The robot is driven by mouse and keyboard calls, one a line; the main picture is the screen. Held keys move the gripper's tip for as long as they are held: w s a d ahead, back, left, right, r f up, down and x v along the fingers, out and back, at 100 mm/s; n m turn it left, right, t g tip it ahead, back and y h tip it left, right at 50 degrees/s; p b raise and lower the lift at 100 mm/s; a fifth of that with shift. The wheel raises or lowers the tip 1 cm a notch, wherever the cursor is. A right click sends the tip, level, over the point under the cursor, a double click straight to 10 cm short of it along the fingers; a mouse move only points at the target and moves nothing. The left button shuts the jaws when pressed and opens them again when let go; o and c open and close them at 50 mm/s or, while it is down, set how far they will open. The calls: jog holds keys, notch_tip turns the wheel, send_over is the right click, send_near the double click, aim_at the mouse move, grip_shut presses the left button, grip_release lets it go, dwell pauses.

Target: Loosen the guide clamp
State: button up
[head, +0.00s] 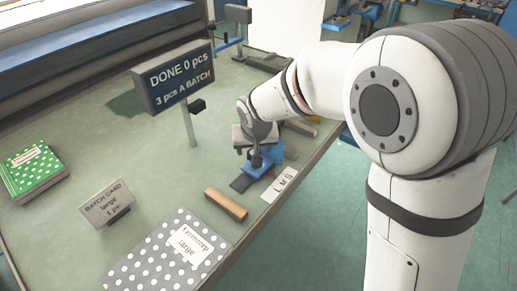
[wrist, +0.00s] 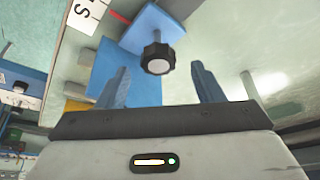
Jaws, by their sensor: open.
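The guide clamp shows in the wrist view as a black ridged knob with a grey cap (wrist: 157,58) on a blue guide block (wrist: 113,72). My gripper (wrist: 160,66) is open, its two blue-grey fingers apart with the knob between and just beyond their tips. No touch between fingers and knob is visible. In the head view the blue guide (head: 263,164) sits near the table's right edge, beside a card marked L M S (head: 280,184). My gripper (head: 254,140) is above it there and partly hides it.
A display on a post (head: 175,78) reads DONE 0 pcs, 3 pcs A BATCH. A batch card (head: 108,203) reads large, 1 pc. A wooden bar (head: 226,204), a dotted grey sheet marked large (head: 150,262) and a green dotted booklet (head: 34,170) lie on the table.

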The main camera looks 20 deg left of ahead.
jog(key=shift+x, duration=1.25)
jog(key=shift+c, duration=0.3)
jog(key=c, duration=0.9)
jog(key=shift+o, duration=0.6)
jog(key=shift+d, duration=0.35)
jog(key=shift+a, duration=0.2)
jog(key=shift+c, duration=0.7)
jog(key=shift+p, duration=0.4)
